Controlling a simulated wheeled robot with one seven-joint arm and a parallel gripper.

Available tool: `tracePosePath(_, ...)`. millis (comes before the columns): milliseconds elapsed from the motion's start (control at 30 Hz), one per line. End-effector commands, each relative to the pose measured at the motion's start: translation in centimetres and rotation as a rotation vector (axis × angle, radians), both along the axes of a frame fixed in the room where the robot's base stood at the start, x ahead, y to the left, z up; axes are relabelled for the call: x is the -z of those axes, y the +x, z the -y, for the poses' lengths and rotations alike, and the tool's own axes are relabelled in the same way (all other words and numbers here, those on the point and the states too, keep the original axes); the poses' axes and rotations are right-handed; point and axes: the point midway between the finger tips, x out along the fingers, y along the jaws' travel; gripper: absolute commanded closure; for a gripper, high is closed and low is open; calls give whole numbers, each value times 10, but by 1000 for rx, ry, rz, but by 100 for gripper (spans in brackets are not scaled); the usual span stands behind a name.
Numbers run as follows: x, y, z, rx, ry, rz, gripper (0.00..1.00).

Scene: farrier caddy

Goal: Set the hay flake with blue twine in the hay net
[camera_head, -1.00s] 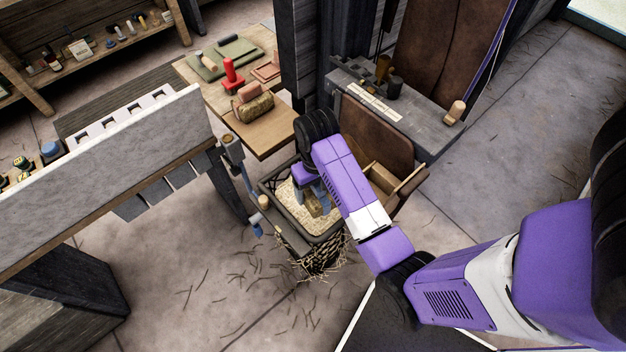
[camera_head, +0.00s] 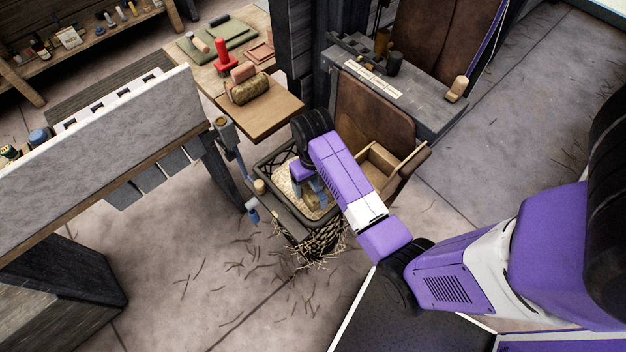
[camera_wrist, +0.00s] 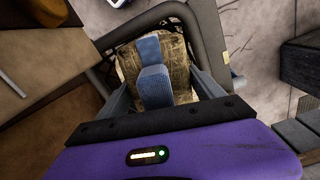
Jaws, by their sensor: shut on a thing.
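The hay net (camera_head: 318,243) is an open-topped holder with a dark square rim and woven sides, standing on the floor below the middle of the head view. Its dark rim also shows in the wrist view (camera_wrist: 104,50). My gripper (camera_wrist: 151,67) points down inside the rim, with its blue-grey fingers shut on a tan hay flake (camera_wrist: 179,52). In the head view the flake (camera_head: 313,202) sits within the opening, partly hidden by my gripper. I cannot tell whether it touches the bottom, and its twine is not distinct from the fingers.
A wooden board (camera_head: 268,118) behind the net bears another hay-like bundle (camera_head: 248,89) and a pinkish block. An open wooden box (camera_head: 382,165) stands close right of the net. A grey-topped bench (camera_head: 100,140) stands left. Loose straw lies on the open floor in front.

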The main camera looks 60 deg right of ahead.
Motion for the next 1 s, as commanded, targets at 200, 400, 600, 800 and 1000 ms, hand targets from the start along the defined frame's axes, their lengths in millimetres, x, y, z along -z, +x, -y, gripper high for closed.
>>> tracePosePath(200, 26, 0, 0, 2, 0, 0, 96)
tracePosePath(400, 45, 0, 0, 1, 0, 0, 96)
tracePosePath(600, 56, 0, 0, 1, 0, 1, 96)
tracePosePath(800, 59, 1, 0, 1, -1, 2, 96)
tracePosePath(1000, 59, 1, 0, 1, -1, 2, 96)
